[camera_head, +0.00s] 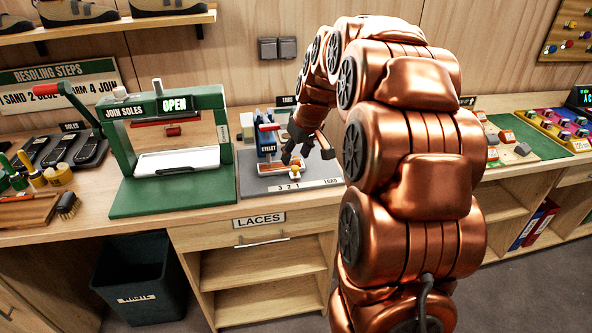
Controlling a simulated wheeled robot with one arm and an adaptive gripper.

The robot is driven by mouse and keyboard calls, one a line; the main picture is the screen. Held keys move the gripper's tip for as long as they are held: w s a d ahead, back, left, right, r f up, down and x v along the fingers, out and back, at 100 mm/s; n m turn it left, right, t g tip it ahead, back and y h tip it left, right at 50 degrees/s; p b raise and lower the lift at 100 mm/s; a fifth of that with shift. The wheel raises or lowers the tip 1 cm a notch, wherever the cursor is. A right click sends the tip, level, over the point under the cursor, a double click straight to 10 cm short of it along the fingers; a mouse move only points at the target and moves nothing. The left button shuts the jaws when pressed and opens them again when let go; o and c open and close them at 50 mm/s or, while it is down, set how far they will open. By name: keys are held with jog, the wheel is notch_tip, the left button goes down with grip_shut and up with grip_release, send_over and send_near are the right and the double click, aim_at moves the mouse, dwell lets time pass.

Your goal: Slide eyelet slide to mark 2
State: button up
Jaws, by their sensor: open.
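A pale scale strip (310,184) in front reads 3, 2, 1 and LOAD. The knob sits above the strip near the 1, though the exact mark is hard to tell. My gripper (306,154) is open just above and behind the knob, fingers spread. Whether a finger touches the slide is unclear.
The green JOIN SOLES press (168,140), its sign reading OPEN, stands close on the left. My copper arm hides the bench right of the mat. A drawer labelled LACES (258,238) is below. A waste bin (140,278) stands on the floor.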

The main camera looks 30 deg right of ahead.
aim_at(295, 167)
jog(key=shift+w+d+f+p, duration=0.3)
jog(key=shift+w+d+f, duration=0.35)
jog(key=shift+f, duration=0.65)
jog(key=shift+w+d+f+p, duration=0.35)
jog(key=shift+w+f, duration=0.45)
jog(key=shift+f, duration=0.5)
jog(key=shift+w+d+f+p, duration=0.25)
jog(key=shift+w+d+f, duration=0.4)
jog(key=shift+f, duration=0.65)
jog(key=shift+w+a, duration=0.1)
jog(key=shift+a, duration=0.05)
jog(key=shift+c, duration=0.2)
grip_shut()
